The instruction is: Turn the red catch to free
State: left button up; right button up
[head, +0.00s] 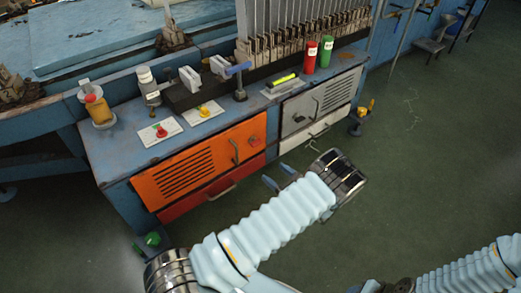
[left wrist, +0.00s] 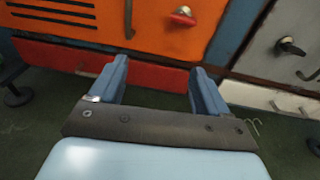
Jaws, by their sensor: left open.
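The red catch (head: 253,141) sits on the right part of the orange cabinet door (head: 190,160). In the left wrist view the catch (left wrist: 183,15) shows near the top edge, with its lever lying roughly sideways. My left gripper (head: 276,175) is open and empty, in front of the cabinet and apart from it. In the left wrist view its two blue fingers (left wrist: 158,75) point toward the red drawer (left wrist: 75,57), below the catch. My right arm shows at the lower right, but its gripper is not visible.
A dark handle (head: 235,151) is on the orange door left of the catch. A grey door (head: 318,100) with a black catch (left wrist: 290,46) stands to the right, above a white drawer (head: 315,131). Bottles and buttons stand on the bench top.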

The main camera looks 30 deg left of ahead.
aim_at(258, 145)
pick_arm(q)
jog(key=shift+m+t+y, duration=0.3)
jog(key=shift+m+t, duration=0.1)
jog(key=shift+t, duration=0.5)
jog(key=x, duration=0.4)
jog(key=w+r+x, duration=0.1)
jog(key=x, duration=0.4)
jog(key=w+d+r+x, duration=0.1)
jog(key=x, duration=0.3)
jog(key=shift+w+a, duration=0.15)
jog(key=shift+a, duration=0.15)
jog(key=c, duration=1)
jog(key=shift+c, duration=0.2)
